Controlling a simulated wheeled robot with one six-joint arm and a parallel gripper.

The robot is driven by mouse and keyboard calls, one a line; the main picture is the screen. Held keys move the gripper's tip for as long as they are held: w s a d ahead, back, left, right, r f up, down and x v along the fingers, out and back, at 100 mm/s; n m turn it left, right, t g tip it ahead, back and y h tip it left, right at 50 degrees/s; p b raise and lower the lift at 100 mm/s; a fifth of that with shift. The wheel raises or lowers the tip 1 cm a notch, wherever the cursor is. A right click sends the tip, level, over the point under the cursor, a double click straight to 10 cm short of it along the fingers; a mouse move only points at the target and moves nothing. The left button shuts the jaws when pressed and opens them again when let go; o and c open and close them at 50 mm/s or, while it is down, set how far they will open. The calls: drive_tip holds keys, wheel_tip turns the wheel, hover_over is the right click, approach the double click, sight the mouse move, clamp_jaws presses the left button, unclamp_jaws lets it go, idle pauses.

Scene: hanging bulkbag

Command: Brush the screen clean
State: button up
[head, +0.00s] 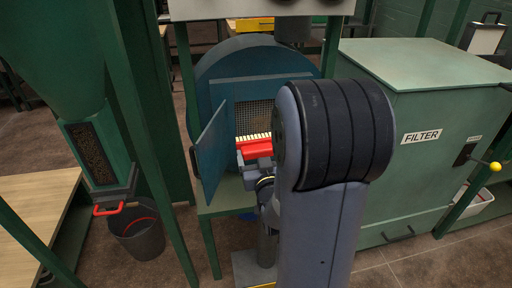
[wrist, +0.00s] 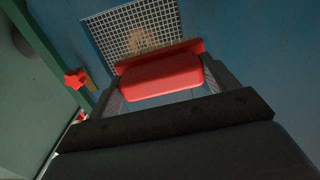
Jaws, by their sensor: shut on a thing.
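The screen (head: 256,115) is a grey mesh inside the square opening of a blue round housing (head: 225,70). In the wrist view the screen (wrist: 125,22) carries a tan-brown smudge (wrist: 146,40) near its lower middle. My gripper (head: 256,166) is shut on a red brush (head: 256,145) with pale bristles, held at the opening. In the wrist view the red brush (wrist: 160,80) sits between the two fingers, just below the smudge.
The blue door (head: 211,150) stands open on the left of the opening. A red knob (wrist: 75,78) shows at the left in the wrist view. A green FILTER cabinet (head: 420,165) stands right. A grey bucket (head: 140,235) and a green post (head: 150,140) are at left.

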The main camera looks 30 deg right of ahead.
sight(255, 143)
drive_tip(key=shift+p+x, duration=0.8)
drive_tip(key=shift+x, duration=2.1)
drive_tip(key=shift+w, duration=0.1)
